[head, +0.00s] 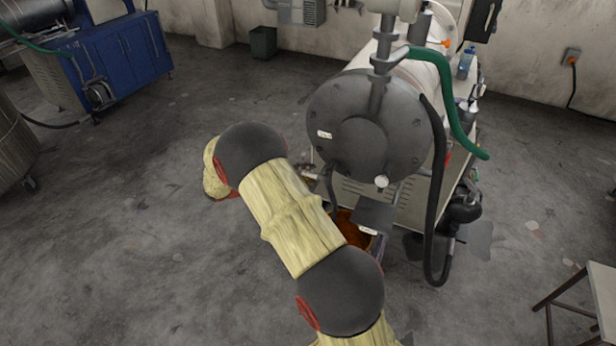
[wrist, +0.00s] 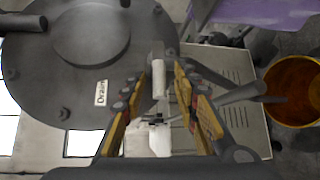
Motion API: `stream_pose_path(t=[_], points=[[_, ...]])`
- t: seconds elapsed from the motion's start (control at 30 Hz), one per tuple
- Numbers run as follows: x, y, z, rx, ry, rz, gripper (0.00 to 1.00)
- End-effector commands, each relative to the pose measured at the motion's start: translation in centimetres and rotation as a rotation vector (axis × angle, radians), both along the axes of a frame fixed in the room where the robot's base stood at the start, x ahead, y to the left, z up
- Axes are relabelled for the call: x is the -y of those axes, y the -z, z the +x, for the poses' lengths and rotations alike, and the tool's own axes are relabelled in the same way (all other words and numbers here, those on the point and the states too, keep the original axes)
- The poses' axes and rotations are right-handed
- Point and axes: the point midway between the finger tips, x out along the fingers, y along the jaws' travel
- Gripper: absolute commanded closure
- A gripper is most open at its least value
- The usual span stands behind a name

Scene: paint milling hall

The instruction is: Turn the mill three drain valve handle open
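The mill (head: 370,120) has a round dark grey end plate, in the middle right of the head view. In the wrist view the same end plate (wrist: 40,65) fills the upper left, with a white label reading "Drain" (wrist: 101,92). A pale grey bar (wrist: 158,76), apparently the drain valve handle, stands out beside the label. My gripper (wrist: 165,72) is open, its yellow-orange fingers on either side of this bar. I cannot tell whether either finger touches it. In the head view my arm hides the gripper and the valve.
An open bucket with orange-brown inside (head: 345,222) stands below the mill's front; it also shows in the wrist view (wrist: 290,90). A black hose (head: 432,200) and a green hose (head: 448,95) hang at the mill's right. A table (head: 603,295) stands at the lower right.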

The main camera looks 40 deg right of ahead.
Motion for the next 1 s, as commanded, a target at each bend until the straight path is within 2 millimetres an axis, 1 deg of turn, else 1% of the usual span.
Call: stream_pose_path(t=[0.1,0.37,0.9,1.0], points=[[0.59,0.10,-0.25,0.000,-0.001,0.000,0.70],[0.69,0.07,-0.29,-0.001,-0.002,0.001,0.70],[0.67,0.09,-0.28,-0.001,-0.001,0.000,1.00],[0.67,0.09,-0.28,0.000,-0.001,0.001,1.00]])
